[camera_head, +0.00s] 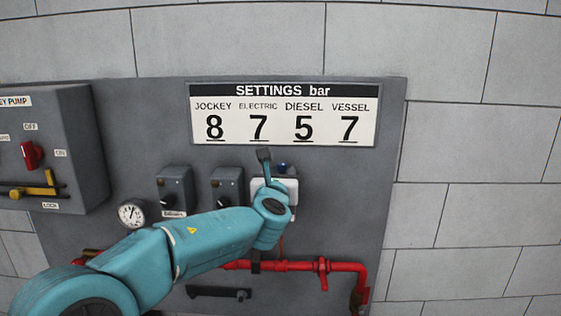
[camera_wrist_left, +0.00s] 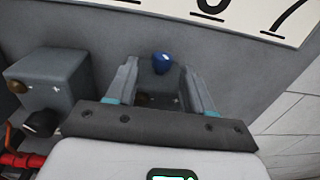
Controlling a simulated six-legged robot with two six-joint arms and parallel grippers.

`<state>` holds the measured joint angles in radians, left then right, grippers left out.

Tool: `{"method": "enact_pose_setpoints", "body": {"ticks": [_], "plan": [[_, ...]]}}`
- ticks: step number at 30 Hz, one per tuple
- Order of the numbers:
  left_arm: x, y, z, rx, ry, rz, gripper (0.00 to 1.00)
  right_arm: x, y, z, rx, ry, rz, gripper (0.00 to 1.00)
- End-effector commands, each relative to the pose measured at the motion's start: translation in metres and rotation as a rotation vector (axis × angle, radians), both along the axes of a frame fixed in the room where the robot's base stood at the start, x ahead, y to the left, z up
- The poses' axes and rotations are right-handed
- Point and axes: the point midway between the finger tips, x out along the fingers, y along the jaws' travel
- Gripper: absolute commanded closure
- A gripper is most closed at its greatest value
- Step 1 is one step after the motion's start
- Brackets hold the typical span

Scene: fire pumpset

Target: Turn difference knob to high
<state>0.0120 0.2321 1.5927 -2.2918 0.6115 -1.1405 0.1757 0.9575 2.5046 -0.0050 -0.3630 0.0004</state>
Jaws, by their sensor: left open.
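A blue knob (camera_head: 282,167) shows just past my left gripper (camera_head: 275,172), on a grey unit mostly hidden by the gripper. In the left wrist view the blue knob (camera_wrist_left: 162,62) sits between the two spread fingers of the left gripper (camera_wrist_left: 159,78), near their tips. I cannot tell whether a finger touches it. A brass-coloured part shows low between the fingers, partly covered by the gripper body. No high or low marking on this unit can be read. My right gripper is not in view.
Two grey boxes with dark knobs, a left one (camera_head: 175,187) and a right one (camera_head: 228,187), stand left of the gripper. A gauge (camera_head: 132,213), red pipe (camera_head: 300,266) and jockey pump box (camera_head: 60,150) are nearby. The settings sign (camera_head: 284,114) is above.

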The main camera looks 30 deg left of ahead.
Motion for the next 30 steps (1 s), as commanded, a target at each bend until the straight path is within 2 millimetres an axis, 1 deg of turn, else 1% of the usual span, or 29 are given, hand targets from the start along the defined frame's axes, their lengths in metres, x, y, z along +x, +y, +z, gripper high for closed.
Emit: {"method": "enact_pose_setpoints", "body": {"ticks": [1, 6, 10, 17, 20, 21, 22, 30], "plan": [[0.008, 0.005, 0.003, 0.000, 0.002, 0.001, 0.48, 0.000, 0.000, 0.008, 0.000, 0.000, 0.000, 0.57], [0.025, 0.013, 0.002, 0.000, 0.001, 0.000, 0.48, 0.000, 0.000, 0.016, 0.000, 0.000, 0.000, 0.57], [0.029, 0.016, 0.001, -0.001, 0.000, -0.001, 0.48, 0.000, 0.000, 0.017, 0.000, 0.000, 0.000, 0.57], [0.029, 0.015, 0.000, -0.001, 0.000, -0.001, 0.48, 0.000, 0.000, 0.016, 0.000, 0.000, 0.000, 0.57], [0.029, 0.015, 0.000, -0.001, 0.000, -0.001, 0.77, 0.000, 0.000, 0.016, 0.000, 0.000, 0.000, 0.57], [0.029, 0.015, 0.000, -0.001, 0.000, -0.001, 0.90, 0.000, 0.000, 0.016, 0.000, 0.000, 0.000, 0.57], [0.029, 0.015, 0.000, -0.001, 0.000, -0.001, 1.00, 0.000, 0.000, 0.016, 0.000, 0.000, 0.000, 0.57], [0.029, 0.015, 0.000, -0.001, 0.000, -0.003, 1.00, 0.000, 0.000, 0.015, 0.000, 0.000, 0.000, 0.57]]}}
